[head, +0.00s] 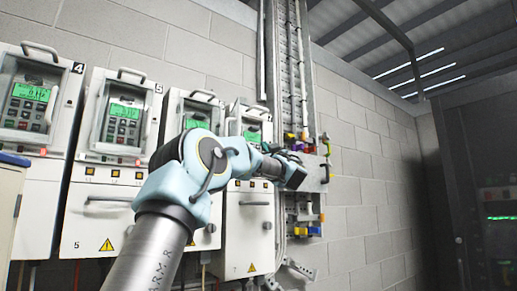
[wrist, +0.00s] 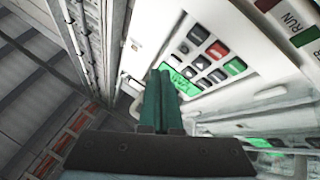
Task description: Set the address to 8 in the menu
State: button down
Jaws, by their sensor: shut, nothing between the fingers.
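In the wrist view, my gripper (wrist: 161,74) is shut and empty, its two green fingers side by side. Beyond the fingertips is a drive's keypad (wrist: 207,57) with grey, dark, red and green buttons, seen tilted. The keypad's green display (wrist: 182,80) is partly hidden by the fingers, and I cannot read it. I cannot tell whether the fingertips touch the panel.
Drive cabinets 4 (head: 38,105) and 5 (head: 122,115) stand to the left, with lit green displays and door handles. A cable tray (head: 290,60) and coloured padlocks (head: 308,140) are close to my gripper. A dark cabinet (head: 480,190) stands far right.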

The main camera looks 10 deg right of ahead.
jog(key=f+b, duration=0.1)
jog(key=a+b, duration=0.1)
jog(key=b, duration=0.1)
jog(key=s+a+f+b, duration=0.1)
jog(key=shift+a+f, duration=0.2)
jog(key=shift+f, duration=0.1)
jog(key=shift+w+a, duration=0.15)
jog(key=shift+w, duration=0.2)
jog(key=shift+w+a, duration=0.1)
jog(key=shift+w, duration=0.15)
dwell(1.3)
jog(key=shift+s+d+b, duration=0.25)
jog(key=shift+s+b, duration=0.05)
jog(key=shift+s, duration=0.35)
jog(key=shift+w, duration=0.1)
